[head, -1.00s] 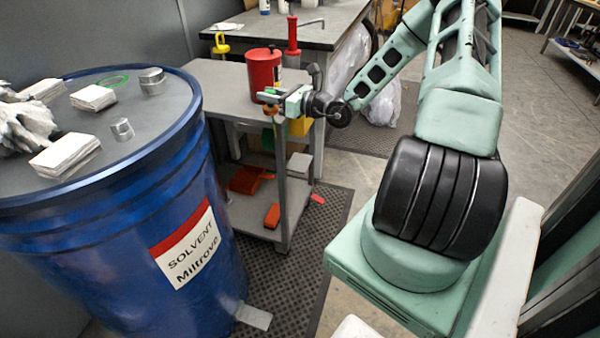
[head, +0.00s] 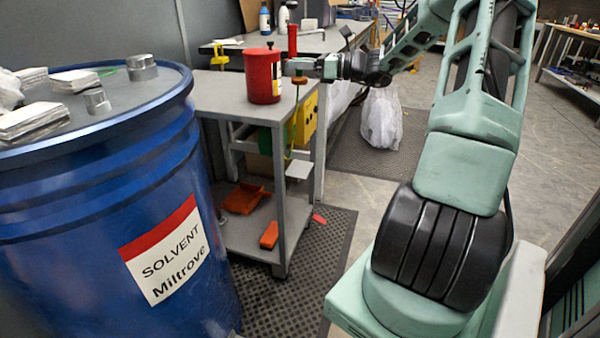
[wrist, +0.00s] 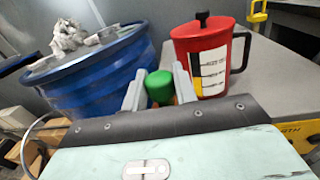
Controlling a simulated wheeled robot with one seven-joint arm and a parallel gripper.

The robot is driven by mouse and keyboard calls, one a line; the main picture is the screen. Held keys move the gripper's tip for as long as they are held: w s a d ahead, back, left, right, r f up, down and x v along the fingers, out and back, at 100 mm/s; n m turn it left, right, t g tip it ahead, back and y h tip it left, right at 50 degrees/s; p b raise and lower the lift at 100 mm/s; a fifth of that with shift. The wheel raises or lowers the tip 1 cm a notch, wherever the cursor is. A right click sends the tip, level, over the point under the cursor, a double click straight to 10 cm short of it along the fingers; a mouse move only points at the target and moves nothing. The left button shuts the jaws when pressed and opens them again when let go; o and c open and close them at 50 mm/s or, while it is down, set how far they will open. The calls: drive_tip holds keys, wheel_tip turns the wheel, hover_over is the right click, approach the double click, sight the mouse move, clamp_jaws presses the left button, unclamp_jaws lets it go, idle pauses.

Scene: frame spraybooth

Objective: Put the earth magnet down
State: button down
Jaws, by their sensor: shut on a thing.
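My gripper (head: 292,68) is shut on the earth magnet, just right of the red can in the head view. The magnet shows there as a small copper-brown piece (head: 299,81) under the fingers, with a thin yellow-green lead hanging below it. In the wrist view a green round-topped cylinder (wrist: 160,87) sits between the two fingers (wrist: 158,80), with a little orange beside it. The magnet is in the air near the right edge of the grey cart top (head: 222,101). Its underside is hidden in the wrist view.
The red can (head: 262,76) stands on the cart, close to my gripper; the wrist view shows its black handle and lid knob. A blue solvent drum (head: 95,215) stands at left. A bench (head: 335,42) with bottles is behind. Orange trays lie on the lower shelf.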

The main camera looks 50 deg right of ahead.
wheel_tip(320, 180, down, 28)
drive_tip(key=b, duration=0.7)
drive_tip(key=shift+r+b, duration=0.15)
drive_tip(key=shift+b, duration=0.15)
drive_tip(key=c, duration=1.1)
unclamp_jaws()
